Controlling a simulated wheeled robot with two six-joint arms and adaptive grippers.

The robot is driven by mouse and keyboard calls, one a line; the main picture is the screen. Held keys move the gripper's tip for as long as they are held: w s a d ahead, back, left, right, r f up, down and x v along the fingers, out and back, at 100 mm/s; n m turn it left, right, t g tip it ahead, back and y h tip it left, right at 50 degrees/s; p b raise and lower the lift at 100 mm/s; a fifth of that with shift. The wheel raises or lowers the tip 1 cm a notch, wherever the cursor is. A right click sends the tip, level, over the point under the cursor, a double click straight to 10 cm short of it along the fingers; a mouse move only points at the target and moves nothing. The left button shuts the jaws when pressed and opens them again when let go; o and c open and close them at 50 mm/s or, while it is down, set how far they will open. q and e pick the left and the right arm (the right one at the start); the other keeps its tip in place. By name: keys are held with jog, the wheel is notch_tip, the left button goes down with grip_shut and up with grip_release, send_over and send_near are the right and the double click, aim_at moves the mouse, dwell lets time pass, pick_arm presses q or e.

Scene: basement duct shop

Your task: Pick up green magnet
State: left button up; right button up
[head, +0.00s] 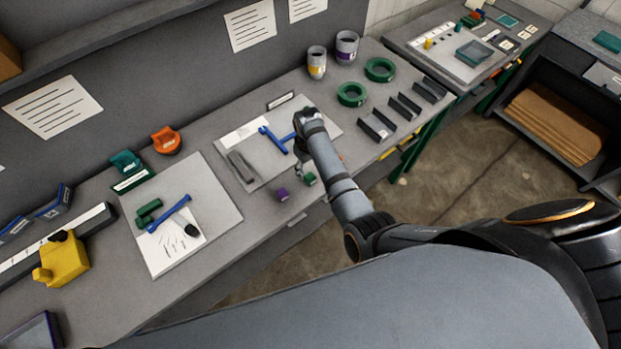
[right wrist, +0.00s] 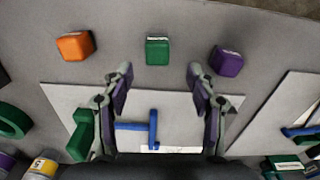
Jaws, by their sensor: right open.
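The green magnet (head: 310,178) is a small block on the bench near its front edge. In the right wrist view the green magnet (right wrist: 157,51) sits beyond the fingertips, roughly centred between them. My right gripper (right wrist: 159,75) is open and empty, its two purple-padded fingers spread above the bench. In the head view my right gripper (head: 301,167) is partly hidden by its own wrist, just behind the magnet. A purple block (right wrist: 228,62) and an orange block (right wrist: 75,45) lie either side of the green magnet. My left gripper is not in view.
A grey board (head: 262,179) with a blue T-shaped tool (head: 275,140) lies behind the magnets. Green rings (head: 352,94), dark channel pieces (head: 376,127) and two cups stand farther right. Another board (head: 225,215) lies left. The bench's front edge is close to the magnets.

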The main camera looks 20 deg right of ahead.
aim_at(310, 176)
jog(key=shift+w+f, duration=0.2)
jog(key=shift+f, duration=0.75)
notch_tip(310, 176, down, 4)
jog(key=shift+s+d+f+b, duration=0.1)
jog(key=shift+d+f+b, duration=0.1)
jog(key=shift+b, duration=0.65)
jog(key=shift+f, duration=0.35)
jog(key=shift+r, duration=0.1)
grip_shut()
jog(key=shift+r, duration=0.15)
